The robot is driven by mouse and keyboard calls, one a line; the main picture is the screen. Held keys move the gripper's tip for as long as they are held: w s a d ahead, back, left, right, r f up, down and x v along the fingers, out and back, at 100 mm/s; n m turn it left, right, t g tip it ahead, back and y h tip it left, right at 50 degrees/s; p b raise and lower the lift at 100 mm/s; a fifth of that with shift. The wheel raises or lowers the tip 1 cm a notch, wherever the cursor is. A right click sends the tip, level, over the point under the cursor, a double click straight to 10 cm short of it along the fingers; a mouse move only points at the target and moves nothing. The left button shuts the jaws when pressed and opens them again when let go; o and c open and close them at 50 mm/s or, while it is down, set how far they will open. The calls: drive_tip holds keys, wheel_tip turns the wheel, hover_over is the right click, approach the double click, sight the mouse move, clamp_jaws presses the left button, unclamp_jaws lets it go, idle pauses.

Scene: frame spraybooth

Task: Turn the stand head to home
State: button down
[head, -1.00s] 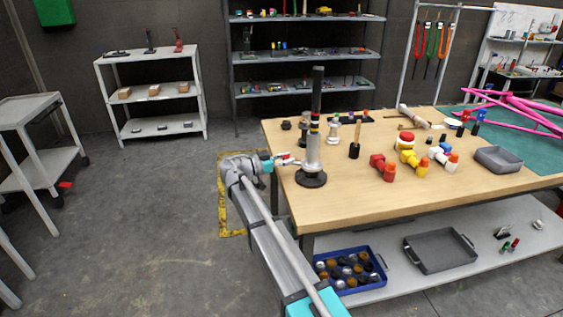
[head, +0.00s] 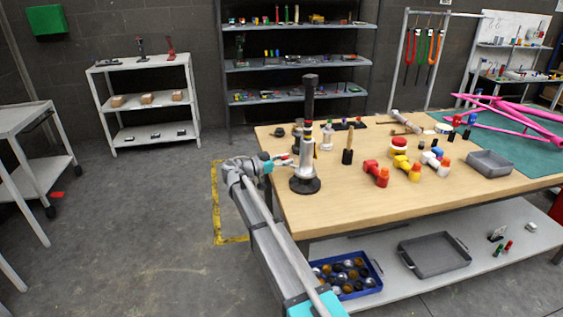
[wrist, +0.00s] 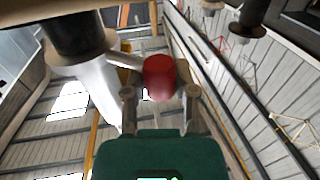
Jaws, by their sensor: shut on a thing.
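The stand (head: 304,160) is upright on the wooden table, with a round black base, a pale grey lower column and a black upper post. In the head view my gripper (head: 283,160) is at the left side of its column, at mid height. In the wrist view a red ball knob (wrist: 159,77) sits between my two fingers, and my gripper (wrist: 159,94) is shut on it. A short pale bar runs from near the knob toward the pale column (wrist: 98,85) at left. No home mark can be made out.
A wooden mallet (head: 347,146) and a red fitting (head: 375,173) stand right of the stand on the table (head: 400,204). A blue crate (head: 372,290) and a grey tray (head: 435,258) are on the lower shelf. The floor left of the table is open.

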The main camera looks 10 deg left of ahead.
drive_tip(key=shift+w+d+f, duration=0.15)
drive_tip(key=shift+w+d, duration=0.2)
drive_tip(key=shift+d, duration=0.25)
idle(0.7)
drive_tip(key=shift+c, duration=2)
unclamp_jaws()
drive_tip(key=shift+w+a, duration=0.1)
